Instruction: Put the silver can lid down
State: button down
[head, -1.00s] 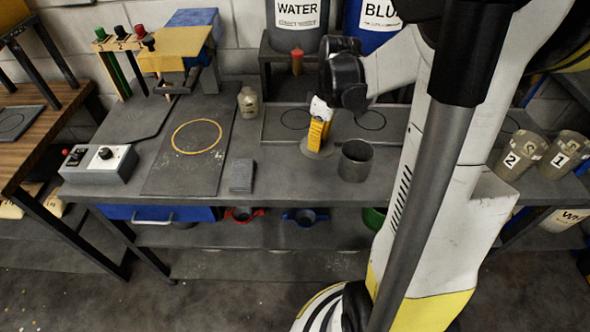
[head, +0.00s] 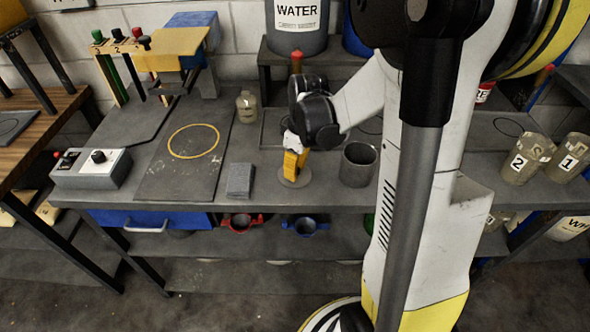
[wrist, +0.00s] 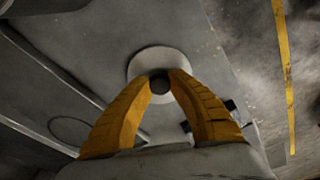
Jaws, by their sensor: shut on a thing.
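My gripper (head: 293,172), with yellow fingers, points down over the grey bench. It is shut on the small dark knob of the silver can lid (head: 284,182), a round flat disc. In the wrist view, my gripper (wrist: 160,84) has both fingertips at the knob, and the pale lid (wrist: 146,59) spreads beyond them. In the head view the lid appears between a grey block and the open silver can (head: 359,177). I cannot tell whether the lid touches the bench or hangs just above it.
The grey block (head: 240,180) lies left of the lid, near the bench's front edge. A dark board with a yellow ring (head: 194,141) is further left. A small bottle (head: 247,106) stands behind. Numbered cups (head: 521,163) are at the right.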

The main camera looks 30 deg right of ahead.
aim_at(300, 176)
jog(key=c, duration=1.3)
grip_release()
jog(key=shift+f, duration=0.1)
notch_tip(300, 176, up, 12)
jog(key=s+p, duration=0.1)
jog(key=p, duration=0.4)
jog(key=s+a+r+m+t, duration=0.2)
jog(key=s+a, duration=0.1)
jog(key=a, duration=0.1)
jog(key=s+a+r+m+t, duration=0.2)
jog(key=s+a, duration=0.1)
jog(key=a, duration=0.2)
jog(key=s+a+r+m+t, duration=0.2)
jog(key=s+a+r, duration=0.1)
jog(key=a, duration=0.1)
jog(key=shift+s+a+h, duration=0.25)
jog(key=shift+s+h, duration=0.1)
jog(key=shift+h, duration=0.05)
jog(key=shift+f, duration=0.1)
